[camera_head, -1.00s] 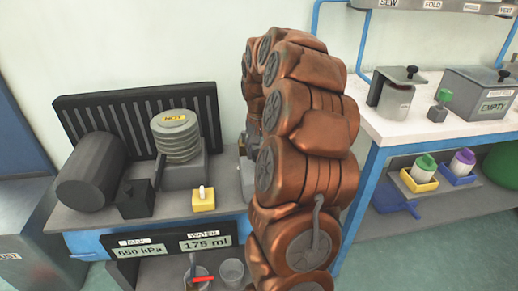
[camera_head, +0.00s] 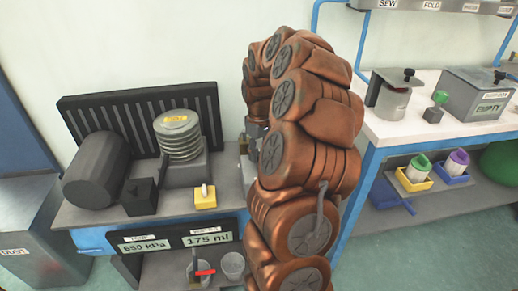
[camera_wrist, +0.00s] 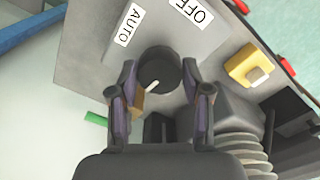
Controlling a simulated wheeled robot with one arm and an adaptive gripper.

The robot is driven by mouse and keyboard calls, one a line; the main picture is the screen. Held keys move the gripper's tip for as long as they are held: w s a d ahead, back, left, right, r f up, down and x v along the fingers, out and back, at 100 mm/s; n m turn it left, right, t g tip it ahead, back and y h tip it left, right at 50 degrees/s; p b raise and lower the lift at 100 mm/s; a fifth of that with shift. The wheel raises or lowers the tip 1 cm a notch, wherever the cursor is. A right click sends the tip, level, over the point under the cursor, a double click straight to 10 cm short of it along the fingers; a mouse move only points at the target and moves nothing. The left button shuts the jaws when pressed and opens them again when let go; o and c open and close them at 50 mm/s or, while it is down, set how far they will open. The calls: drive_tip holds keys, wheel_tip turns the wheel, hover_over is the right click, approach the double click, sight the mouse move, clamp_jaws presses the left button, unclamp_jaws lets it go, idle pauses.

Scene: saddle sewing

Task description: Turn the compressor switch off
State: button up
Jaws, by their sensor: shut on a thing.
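In the wrist view, a round black switch knob (camera_wrist: 160,66) with a short white pointer mark sits on a grey panel (camera_wrist: 88,55). Two white labels stand beyond it, AUTO (camera_wrist: 130,24) at upper left and OFF (camera_wrist: 192,10) at upper right. The white mark shows on the knob's near side, toward the lower left, away from both labels. My gripper (camera_wrist: 160,74) has a finger on each side of the knob and is shut on it. In the head view, my copper-coloured arm hides the switch and most of the gripper.
A dark tank (camera_head: 97,170), a coiled grey cylinder (camera_head: 178,140) and a yellow block switch (camera_head: 205,197) stand on the left bench. Readouts below show 650 kPa (camera_head: 147,246) and 175 ml (camera_head: 208,239). A white table (camera_head: 385,133) with pots stands at right.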

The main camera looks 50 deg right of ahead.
sight(259, 152)
drive_tip(key=shift+w+r+n, duration=0.1)
drive_tip(key=shift+n, duration=0.8)
drive_tip(key=o, duration=1.2)
drive_tip(key=shift+c, duration=0.2)
wheel_tip(259, 152, up, 12)
